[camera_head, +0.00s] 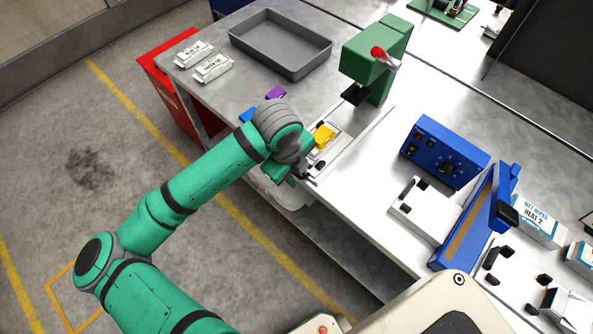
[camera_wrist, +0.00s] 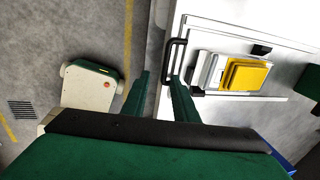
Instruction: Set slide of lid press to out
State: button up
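The lid press (camera_head: 375,60) is a green machine with a red-knobbed lever, standing on the metal table. Its slide carries a yellow block (camera_head: 324,135), which also shows in the wrist view (camera_wrist: 246,75). The slide sits toward the table-edge end of the pale base plate, in front of the press head rather than under it. The slide's black bar handle (camera_wrist: 176,58) is at the table edge. My gripper (camera_wrist: 159,77) is open, its fingers apart. The right fingertip is close to the handle's near end; I cannot tell whether they touch. My arm hides part of the handle area in the head view.
A grey tray (camera_head: 281,42) and two labelled packets (camera_head: 212,67) are at the back left. A red bin (camera_head: 165,70) stands beside the table. A blue control box (camera_head: 445,152) and a blue sealer (camera_head: 478,220) are to the right. Open floor lies left of the table.

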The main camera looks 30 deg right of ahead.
jog(key=shift+w+r, duration=0.1)
jog(key=shift+r, duration=0.4)
notch_tip(320, 180, up, 10)
jog(key=a, duration=0.2)
jog(key=shift+s+f, duration=0.15)
jog(key=shift+s, duration=0.2)
